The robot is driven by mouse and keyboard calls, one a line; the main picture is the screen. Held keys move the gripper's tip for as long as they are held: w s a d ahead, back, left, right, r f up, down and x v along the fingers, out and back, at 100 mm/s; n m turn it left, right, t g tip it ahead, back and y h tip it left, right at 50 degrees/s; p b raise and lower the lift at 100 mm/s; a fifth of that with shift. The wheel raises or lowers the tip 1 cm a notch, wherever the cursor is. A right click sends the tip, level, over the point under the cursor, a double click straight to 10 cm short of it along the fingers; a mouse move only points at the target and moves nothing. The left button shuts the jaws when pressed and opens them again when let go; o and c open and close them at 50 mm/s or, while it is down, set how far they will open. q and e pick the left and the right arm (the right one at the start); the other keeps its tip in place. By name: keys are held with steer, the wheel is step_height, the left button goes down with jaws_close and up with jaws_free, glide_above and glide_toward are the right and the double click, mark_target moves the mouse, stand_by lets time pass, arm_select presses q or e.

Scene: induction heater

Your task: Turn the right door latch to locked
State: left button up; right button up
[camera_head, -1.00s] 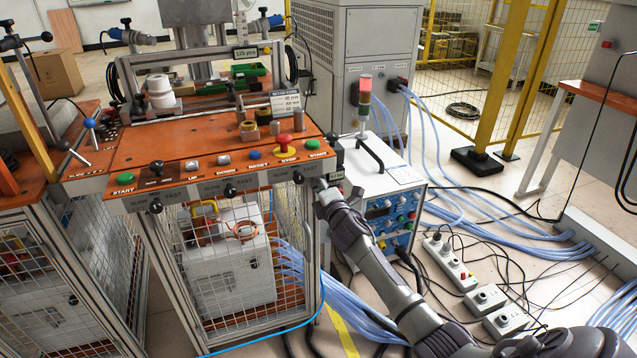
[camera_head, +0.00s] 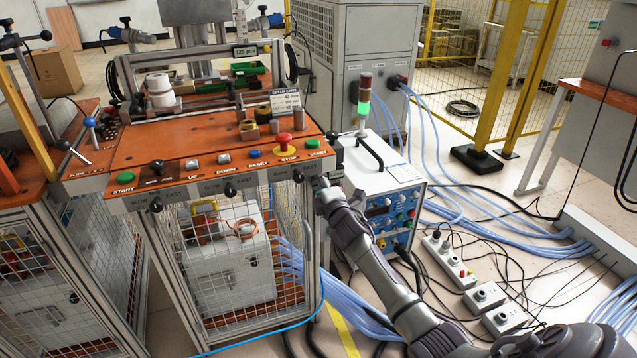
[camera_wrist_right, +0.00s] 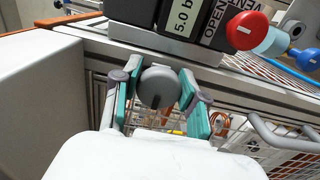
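The right door latch (camera_wrist_right: 159,88) is a round grey knob with a dark pointer mark, on the metal frame in the right wrist view. The mark points roughly down the picture. My right gripper (camera_wrist_right: 161,92) has its two teal-padded fingers on either side of the knob, close against it. In the head view my right gripper (camera_head: 321,186) is at the front right corner of the machine, where the arm largely hides its fingers and the latch. My left gripper is not in view. I cannot read any lock label on the latch.
A pressure unit with a red knob (camera_wrist_right: 247,30) sits just above the latch. The orange control panel (camera_head: 150,152) with its buttons is left of my right arm. A white power unit (camera_head: 372,182) and a signal tower (camera_head: 363,100) stand behind it. Blue hoses and cables cover the floor.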

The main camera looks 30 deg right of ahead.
steer(key=o, duration=0.4)
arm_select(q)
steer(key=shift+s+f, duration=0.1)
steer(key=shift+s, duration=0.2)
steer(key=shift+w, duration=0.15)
arm_select(e)
steer(key=v, duration=1.2)
steer(key=shift+f, duration=0.15)
